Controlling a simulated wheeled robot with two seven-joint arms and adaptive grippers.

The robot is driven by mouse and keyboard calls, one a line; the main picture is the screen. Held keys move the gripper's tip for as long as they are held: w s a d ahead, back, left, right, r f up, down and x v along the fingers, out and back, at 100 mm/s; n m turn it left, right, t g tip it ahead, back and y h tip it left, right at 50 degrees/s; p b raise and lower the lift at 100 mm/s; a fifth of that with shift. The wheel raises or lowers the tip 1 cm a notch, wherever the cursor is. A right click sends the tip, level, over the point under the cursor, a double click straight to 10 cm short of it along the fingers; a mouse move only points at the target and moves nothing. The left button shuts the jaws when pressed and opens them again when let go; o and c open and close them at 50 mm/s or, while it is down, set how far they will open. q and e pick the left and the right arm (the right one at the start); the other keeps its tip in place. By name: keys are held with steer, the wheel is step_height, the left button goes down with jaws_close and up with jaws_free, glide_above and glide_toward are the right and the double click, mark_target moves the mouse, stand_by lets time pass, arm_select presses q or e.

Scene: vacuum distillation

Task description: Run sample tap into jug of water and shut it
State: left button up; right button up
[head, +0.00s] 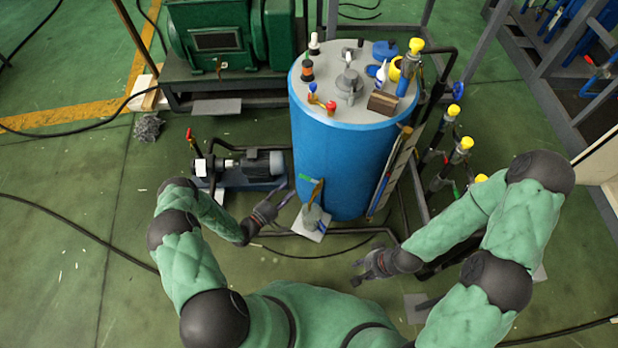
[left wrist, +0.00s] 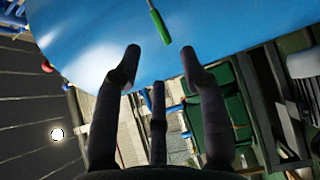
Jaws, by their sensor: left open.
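The blue tank (head: 340,165) stands upright in the middle of the head view and fills the top of the left wrist view (left wrist: 90,40). A small tap with a green handle (head: 309,178) is low on its front; the green handle (left wrist: 160,25) shows beyond my left fingertips. A clear jug (head: 312,213) stands on a pale plate below the tap; its contents are hard to make out. My left gripper (head: 284,194) is open and empty, left of the tap and jug, apart from the handle. My right gripper (head: 356,273) looks open and empty, at the lower right of the jug.
A pump with a grey motor (head: 262,168) sits left of the tank, close to my left arm. Yellow-capped pipes (head: 460,150) stand at the right. A green machine (head: 215,40) is behind. Cables cross the green floor, which has free room at the left.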

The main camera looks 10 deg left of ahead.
mark_target(303, 178)
arm_select(q)
steer(key=b+x, duration=0.2)
steer(key=x, duration=0.7)
steer(key=shift+f+b, duration=0.15)
steer(key=shift+b, duration=0.25)
steer(key=shift+w+d, duration=0.35)
steer(key=shift+w, duration=0.2)
steer(key=shift+c, duration=0.2)
jaws_close()
